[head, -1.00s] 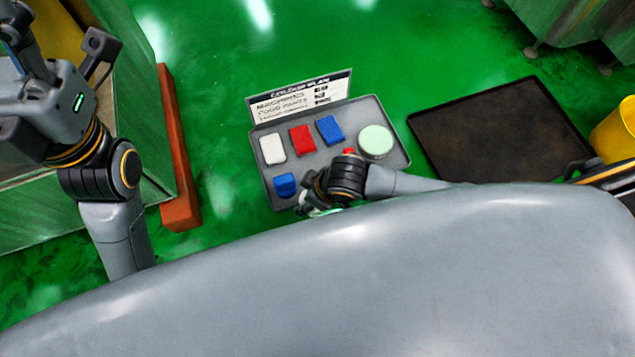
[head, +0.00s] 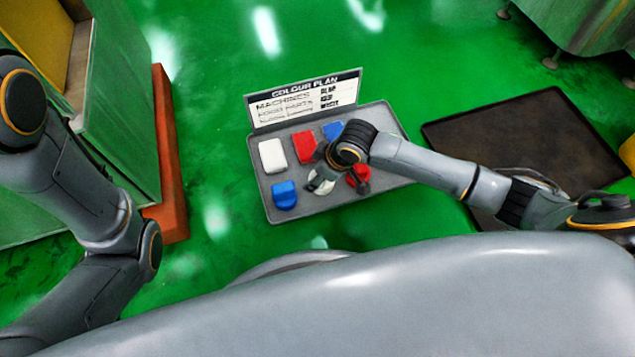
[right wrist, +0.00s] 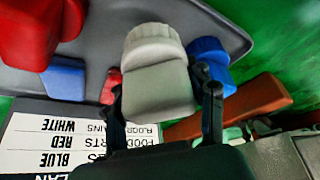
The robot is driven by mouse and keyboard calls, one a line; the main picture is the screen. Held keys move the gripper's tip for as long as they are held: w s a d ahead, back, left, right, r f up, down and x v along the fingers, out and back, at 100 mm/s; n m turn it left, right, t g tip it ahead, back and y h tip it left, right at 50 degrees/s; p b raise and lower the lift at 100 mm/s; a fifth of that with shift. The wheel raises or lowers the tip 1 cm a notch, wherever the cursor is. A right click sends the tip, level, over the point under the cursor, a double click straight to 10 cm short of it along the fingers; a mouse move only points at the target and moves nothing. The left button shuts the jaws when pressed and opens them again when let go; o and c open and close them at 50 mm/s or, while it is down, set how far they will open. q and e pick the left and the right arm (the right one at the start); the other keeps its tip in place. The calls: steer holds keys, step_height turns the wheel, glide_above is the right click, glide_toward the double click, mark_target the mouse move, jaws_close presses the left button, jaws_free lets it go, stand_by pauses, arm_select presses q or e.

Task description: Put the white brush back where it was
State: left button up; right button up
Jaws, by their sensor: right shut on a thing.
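My right gripper (head: 325,178) is over the tray (head: 345,205) and shut on the white brush (right wrist: 158,75). In the right wrist view the brush, with a ribbed pale end and smooth body, sits between the two fingers. In the head view part of the white brush (head: 322,184) shows beside the gripper. I cannot tell whether it touches the tray. A blue brush (head: 285,195) is to its left and a red brush (head: 358,180) to its right. My left arm shows at the left, but its gripper is out of view.
White (head: 272,156), red (head: 304,147) and blue (head: 333,131) blocks line the tray's back. A colour plan sign (head: 303,98) stands behind them. A dark mat (head: 530,135) lies right; an orange beam (head: 166,150) lies left. Green floor is clear between beam and tray.

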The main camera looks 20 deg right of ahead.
steer(key=f+b, duration=0.2)
steer(key=f, duration=0.1)
steer(key=f+b, duration=0.1)
steer(key=shift+w+d+f, duration=0.15)
steer(key=shift+w+d, duration=0.05)
steer(key=shift+w, duration=0.2)
steer(key=shift+r, duration=0.2)
steer(key=shift+f, duration=0.2)
steer(key=o, duration=1)
